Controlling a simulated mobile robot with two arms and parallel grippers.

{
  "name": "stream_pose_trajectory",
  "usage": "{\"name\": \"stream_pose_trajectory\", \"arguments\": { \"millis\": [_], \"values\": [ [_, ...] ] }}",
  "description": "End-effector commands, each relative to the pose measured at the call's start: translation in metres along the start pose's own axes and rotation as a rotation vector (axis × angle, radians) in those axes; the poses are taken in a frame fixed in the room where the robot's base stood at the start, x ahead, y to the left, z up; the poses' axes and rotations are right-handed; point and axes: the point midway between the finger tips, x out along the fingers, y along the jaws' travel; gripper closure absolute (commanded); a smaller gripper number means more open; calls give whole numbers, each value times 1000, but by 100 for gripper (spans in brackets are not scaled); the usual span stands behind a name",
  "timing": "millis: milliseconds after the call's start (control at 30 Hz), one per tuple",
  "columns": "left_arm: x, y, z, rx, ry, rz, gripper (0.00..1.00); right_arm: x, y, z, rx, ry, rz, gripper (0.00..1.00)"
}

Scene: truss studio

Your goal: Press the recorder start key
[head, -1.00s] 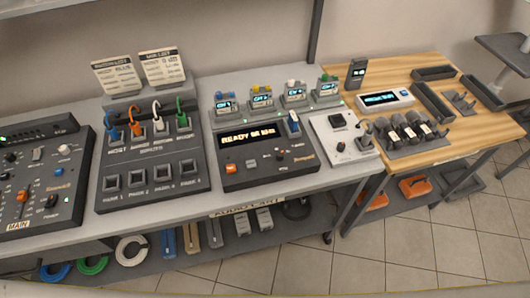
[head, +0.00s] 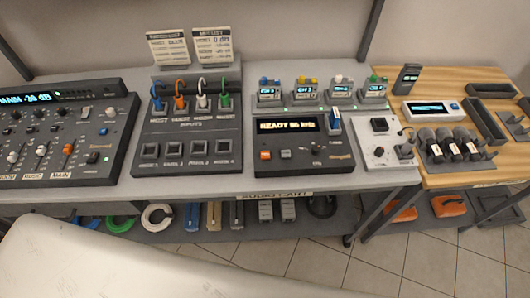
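The recorder (head: 263,137) is a dark box in the middle of the grey bench, with a lit display (head: 287,126) that reads like "READY" followed by small characters I cannot read surely. Neither of my grippers is in view.
A mixer (head: 108,128) stands at left, and an input panel (head: 188,160) with coloured plugs stands between it and the recorder. Several small lit units (head: 307,92) sit behind the recorder. A white box (head: 379,152) is at its right. A large pale surface fills the lower left.

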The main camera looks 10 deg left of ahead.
Motion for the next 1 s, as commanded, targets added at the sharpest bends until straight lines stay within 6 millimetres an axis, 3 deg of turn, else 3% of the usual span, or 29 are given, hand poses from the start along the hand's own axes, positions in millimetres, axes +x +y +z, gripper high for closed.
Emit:
{"name": "stream_pose_trajectory", "arguments": {
  "millis": [233, 600, 1000],
  "values": [
    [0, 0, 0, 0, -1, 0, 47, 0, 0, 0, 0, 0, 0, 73],
    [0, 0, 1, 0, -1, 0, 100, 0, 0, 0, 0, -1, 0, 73],
    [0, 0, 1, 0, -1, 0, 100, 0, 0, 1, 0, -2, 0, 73]
  ]
}}
